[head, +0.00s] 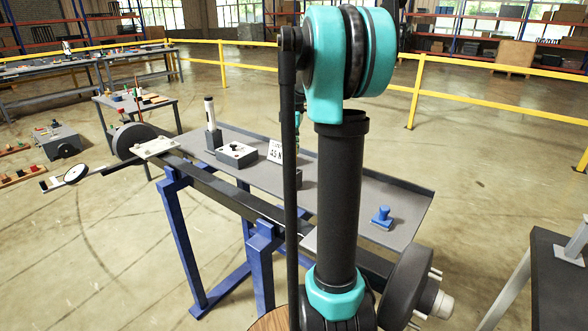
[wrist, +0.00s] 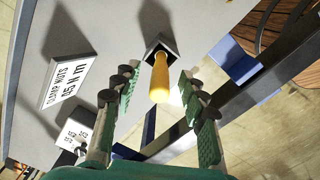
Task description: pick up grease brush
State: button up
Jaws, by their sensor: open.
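The grease brush seems to be the upright yellow handle (wrist: 160,80) in the wrist view. Its lower end meets a dark square block (wrist: 161,46) on the grey bench top. Its bristles are not visible. My gripper (wrist: 158,76) is open, with one green finger on each side of the handle and visible gaps between. I see no contact. In the head view my arm hides the brush and most of the gripper.
A "clamp nuts 45 N m" sign (wrist: 68,80) stands left of the handle. On the grey bench (head: 345,195), a white cylinder (head: 210,113), a grey block (head: 237,155) and a blue knobbed piece (head: 381,217) stand apart. A dark wheel (head: 408,285) is near the right end.

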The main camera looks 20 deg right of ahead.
aim_at(294, 167)
jog(key=shift+f, duration=1.7)
grip_shut()
